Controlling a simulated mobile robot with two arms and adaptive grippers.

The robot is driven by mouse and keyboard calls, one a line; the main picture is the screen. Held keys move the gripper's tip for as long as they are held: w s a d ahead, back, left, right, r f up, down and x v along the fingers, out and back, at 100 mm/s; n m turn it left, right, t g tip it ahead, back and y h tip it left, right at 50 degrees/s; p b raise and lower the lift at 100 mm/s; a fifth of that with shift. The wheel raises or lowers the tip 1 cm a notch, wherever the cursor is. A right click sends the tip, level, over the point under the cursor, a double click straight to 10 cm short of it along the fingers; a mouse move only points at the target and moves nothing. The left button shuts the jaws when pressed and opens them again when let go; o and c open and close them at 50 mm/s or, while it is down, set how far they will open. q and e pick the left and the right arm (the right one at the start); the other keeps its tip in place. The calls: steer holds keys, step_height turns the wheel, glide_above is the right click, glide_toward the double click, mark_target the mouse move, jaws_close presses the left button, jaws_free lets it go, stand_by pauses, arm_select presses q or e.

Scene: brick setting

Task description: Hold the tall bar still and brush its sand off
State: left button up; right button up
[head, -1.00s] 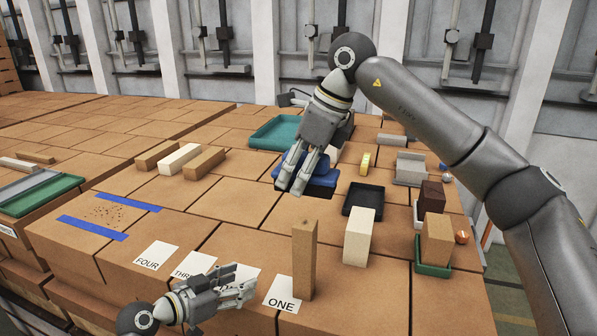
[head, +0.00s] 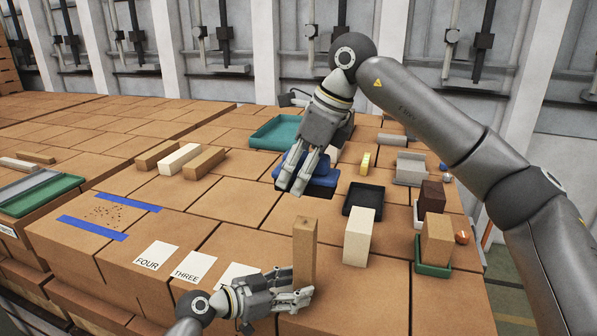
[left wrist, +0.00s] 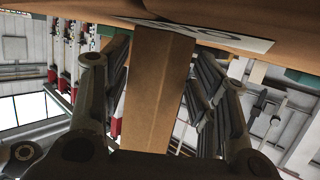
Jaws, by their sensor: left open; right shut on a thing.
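The tall bar (head: 305,250), brown and speckled, stands upright near the front of the brick table. My left gripper (head: 298,296) is low at the bar, open. In the left wrist view the bar (left wrist: 157,85) stands between the two open fingers (left wrist: 155,90), with gaps visible on both sides. My right gripper (head: 292,183) is shut at a blue thing (head: 322,180), farther back and above the bar; the part between its fingers is mostly hidden, and I cannot tell its full shape.
A white block (head: 359,238) stands right of the bar. A black tray (head: 363,198) and a green tray (head: 432,268) with a brown block lie farther right. Cards marked FOUR (head: 156,255) and THREE (head: 193,272) lie left. Blue tape strips (head: 92,228) flank dark specks at left.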

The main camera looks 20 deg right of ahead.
arm_select(q)
steer(key=shift+x, duration=1.05)
steer(key=c, duration=0.6)
stand_by(0.4)
